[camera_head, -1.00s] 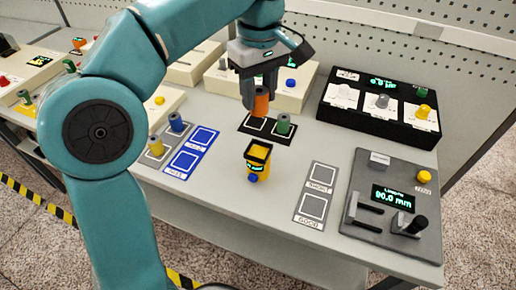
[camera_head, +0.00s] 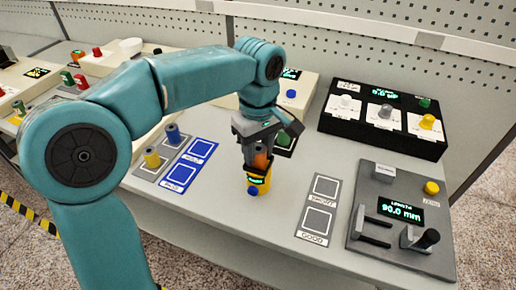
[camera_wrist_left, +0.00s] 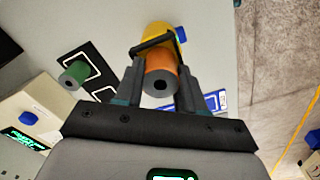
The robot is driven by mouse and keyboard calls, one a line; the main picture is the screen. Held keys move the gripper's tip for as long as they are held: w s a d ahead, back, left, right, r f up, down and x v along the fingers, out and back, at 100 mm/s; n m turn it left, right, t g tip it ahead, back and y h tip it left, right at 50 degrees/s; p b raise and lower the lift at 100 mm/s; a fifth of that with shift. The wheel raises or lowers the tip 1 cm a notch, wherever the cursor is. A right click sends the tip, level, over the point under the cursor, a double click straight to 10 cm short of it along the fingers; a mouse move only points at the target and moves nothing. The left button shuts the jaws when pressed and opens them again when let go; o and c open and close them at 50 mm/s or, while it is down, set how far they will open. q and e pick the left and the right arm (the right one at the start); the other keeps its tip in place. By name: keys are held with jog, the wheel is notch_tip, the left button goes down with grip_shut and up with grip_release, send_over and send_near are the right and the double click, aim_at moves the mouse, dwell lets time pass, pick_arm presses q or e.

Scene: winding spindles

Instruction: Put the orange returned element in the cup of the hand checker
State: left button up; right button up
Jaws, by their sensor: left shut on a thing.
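My left gripper (camera_head: 257,155) is shut on the orange element (camera_head: 261,160) and holds it upright over the yellow hand checker (camera_head: 257,187). The checker stands on the table with a blue button at its front. In the left wrist view the orange element (camera_wrist_left: 162,76) sits between the fingers (camera_wrist_left: 160,85), with its grey end and dark hole toward the camera. The checker (camera_wrist_left: 155,33) and its dark rim lie just beyond it. The element's lower end is at the cup's mouth; I cannot tell how far inside it is. My right gripper is not in view.
A green element (camera_wrist_left: 74,73) stands on a black two-square pad (camera_wrist_left: 88,55) close behind the gripper. Blue (camera_head: 189,162) and grey pads with blue and yellow elements are to the left. Grey short/good pads (camera_head: 318,208) and a length gauge (camera_head: 400,215) are to the right.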

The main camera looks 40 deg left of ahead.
aim_at(259, 148)
pick_arm(q)
jog(key=shift+f, duration=0.2)
jog(key=o, duration=1.1)
jog(key=shift+w, duration=0.1)
jog(key=shift+c, duration=0.2)
jog(key=shift+r, duration=0.15)
notch_tip(259, 148, up, 12)
jog(key=p, duration=0.3)
